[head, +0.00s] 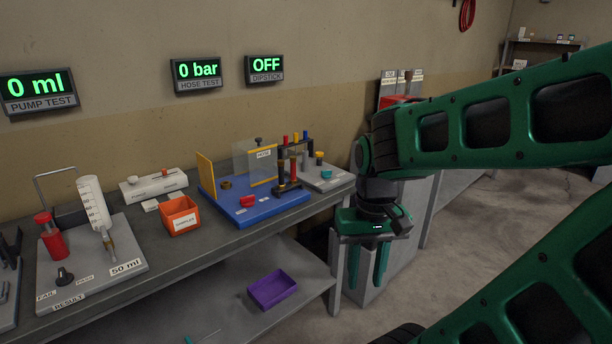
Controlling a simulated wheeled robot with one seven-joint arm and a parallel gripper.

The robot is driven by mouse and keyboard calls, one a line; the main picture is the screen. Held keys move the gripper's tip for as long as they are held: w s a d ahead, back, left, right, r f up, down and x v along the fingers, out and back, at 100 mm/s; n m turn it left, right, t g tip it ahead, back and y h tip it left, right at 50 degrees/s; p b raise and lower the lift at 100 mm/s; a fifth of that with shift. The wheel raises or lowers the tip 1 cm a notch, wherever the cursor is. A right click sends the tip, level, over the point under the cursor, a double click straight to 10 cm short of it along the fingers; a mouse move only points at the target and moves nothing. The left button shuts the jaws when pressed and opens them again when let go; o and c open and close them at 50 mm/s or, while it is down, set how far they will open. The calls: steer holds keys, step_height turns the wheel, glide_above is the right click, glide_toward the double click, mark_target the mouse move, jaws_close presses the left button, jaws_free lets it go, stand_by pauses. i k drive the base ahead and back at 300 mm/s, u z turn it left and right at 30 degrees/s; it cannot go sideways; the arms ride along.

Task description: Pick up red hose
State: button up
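A small dark rack (292,148) at the back of the workbench holds short upright pieces with red, yellow and blue tops. The red-topped piece (285,141) is at its left; I cannot tell for sure that it is the red hose. Another reddish upright piece (293,168) stands in a dark fixture on the blue board (284,203). A coiled red line (466,14) hangs high on the wall. My gripper (367,278) points down beyond the bench's right end, right of and lower than the rack. Its fingers are apart, with nothing visible between them.
The blue board carries a clear panel (262,164), a yellow plate (206,176) and a red knob (248,201). An orange bin (181,216) and a syringe stand (92,255) are to the left. A purple tray (272,289) is on the lower shelf. A grey cabinet (402,235) stands behind my gripper.

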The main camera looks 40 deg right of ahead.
mark_target(293, 181)
steer(key=z, duration=0.6)
steer(key=k, duration=0.75)
steer(key=z, duration=0.9)
steer(key=k, duration=0.5)
steer(key=z, duration=0.3)
steer(key=i, duration=1.1)
steer(key=u, duration=0.95)
steer(key=i, duration=1)
steer(key=u, duration=1.05)
steer(key=i, duration=0.55)
steer(key=u, duration=0.35)
